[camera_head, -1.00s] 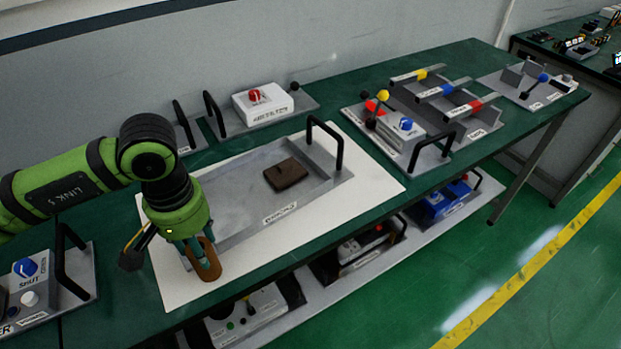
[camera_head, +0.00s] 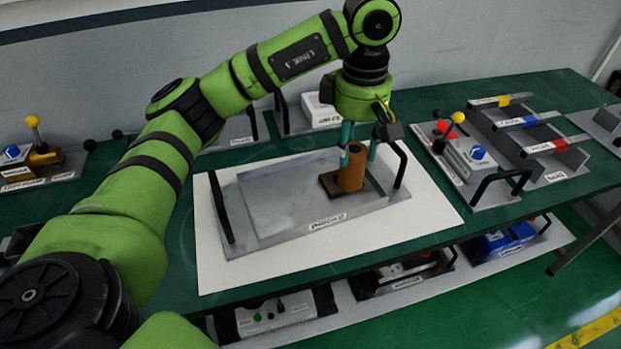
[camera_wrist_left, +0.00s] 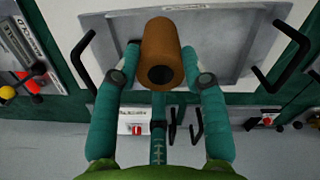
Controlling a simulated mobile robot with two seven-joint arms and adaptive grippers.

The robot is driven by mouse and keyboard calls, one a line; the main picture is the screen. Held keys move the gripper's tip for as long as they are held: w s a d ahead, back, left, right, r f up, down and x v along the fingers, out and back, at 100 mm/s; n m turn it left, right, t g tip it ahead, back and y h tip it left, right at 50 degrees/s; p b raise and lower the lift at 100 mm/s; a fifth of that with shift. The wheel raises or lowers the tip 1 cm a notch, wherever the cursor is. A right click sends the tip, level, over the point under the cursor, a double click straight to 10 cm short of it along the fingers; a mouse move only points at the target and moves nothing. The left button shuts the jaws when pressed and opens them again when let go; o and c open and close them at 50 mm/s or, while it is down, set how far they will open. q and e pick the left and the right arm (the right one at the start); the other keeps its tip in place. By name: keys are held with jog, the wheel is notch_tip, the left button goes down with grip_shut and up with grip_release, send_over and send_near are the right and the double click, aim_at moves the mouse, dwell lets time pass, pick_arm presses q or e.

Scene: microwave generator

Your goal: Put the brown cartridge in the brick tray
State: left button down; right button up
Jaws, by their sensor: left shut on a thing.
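The brown cartridge (camera_head: 352,170) is a hollow orange-brown cylinder. My left gripper (camera_head: 358,152) is shut on it and holds it about upright over the right end of the grey brick tray (camera_head: 285,208). My right gripper is not in view.
The tray has black handles at its left (camera_head: 221,207) and right (camera_head: 399,165) ends and lies on a white sheet (camera_head: 425,222). A panel with a blue knob and levers (camera_head: 470,160) stands to the right. The tray's left and middle floor is bare.

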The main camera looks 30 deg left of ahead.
pick_arm(q)
jog(key=a+f+p, duration=0.1)
jog(key=a+f, duration=0.2)
jog(key=w+a+f+p, duration=0.1)
jog(key=a+f+p, duration=0.1)
jog(key=a+f, duration=0.2)
jog(key=a+f+p, duration=0.1)
jog(key=a+f, duration=0.2)
jog(key=shift+w+a+f+p, duration=0.2)
jog(key=shift+w+a+p, duration=0.05)
jog(key=shift+w+p, duration=0.1)
jog(key=shift+f, duration=0.15)
jog(key=c, duration=0.7)
grip_release()
